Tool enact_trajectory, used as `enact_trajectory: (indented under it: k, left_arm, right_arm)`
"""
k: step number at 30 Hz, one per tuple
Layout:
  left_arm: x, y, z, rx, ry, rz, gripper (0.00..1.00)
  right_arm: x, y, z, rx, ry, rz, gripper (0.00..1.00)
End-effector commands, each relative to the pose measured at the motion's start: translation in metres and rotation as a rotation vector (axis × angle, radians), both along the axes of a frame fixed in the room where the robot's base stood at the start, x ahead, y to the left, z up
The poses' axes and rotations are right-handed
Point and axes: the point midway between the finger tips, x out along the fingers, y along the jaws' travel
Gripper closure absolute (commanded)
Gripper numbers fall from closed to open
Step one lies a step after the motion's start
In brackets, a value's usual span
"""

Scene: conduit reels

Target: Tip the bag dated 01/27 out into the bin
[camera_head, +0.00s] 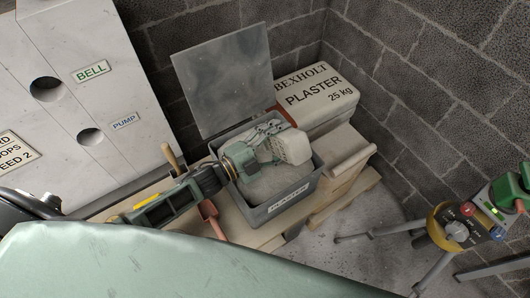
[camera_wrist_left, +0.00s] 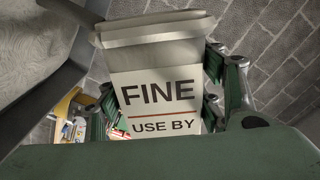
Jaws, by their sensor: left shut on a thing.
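My left gripper (camera_head: 268,145) is shut on a small off-white bag (camera_head: 292,147), over the grey bin (camera_head: 262,215). In the left wrist view the bag (camera_wrist_left: 150,75) lies between the green fingers of the gripper (camera_wrist_left: 160,100). It reads "FINE" and "USE BY"; the date is hidden by my gripper. Its folded end is at the top of that picture. The bin has a "PLASTER" label, its lid (camera_head: 225,80) stands open, and grey powder (camera_head: 275,187) shows inside. Its dark rim (camera_wrist_left: 45,98) shows at the left of the wrist view. My right gripper is not seen.
A big "BEXHOLT PLASTER 25 kg" sack (camera_head: 325,100) lies behind the bin on a wooden pallet (camera_head: 335,205). A white cabinet (camera_head: 70,85) stands at the left. A tripod (camera_head: 410,228) with a yellow device is at the right. Block walls close the corner.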

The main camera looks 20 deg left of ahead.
Motion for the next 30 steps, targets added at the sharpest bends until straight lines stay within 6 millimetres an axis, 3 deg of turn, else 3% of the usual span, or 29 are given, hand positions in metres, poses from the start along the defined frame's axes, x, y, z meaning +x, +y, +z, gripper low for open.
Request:
enact_trajectory:
  k: [30]
  left_arm:
    - [0.0041,0.0053,0.0029,-0.068,0.053,0.0,0.8]
  right_arm:
    - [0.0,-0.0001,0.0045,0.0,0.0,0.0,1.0]
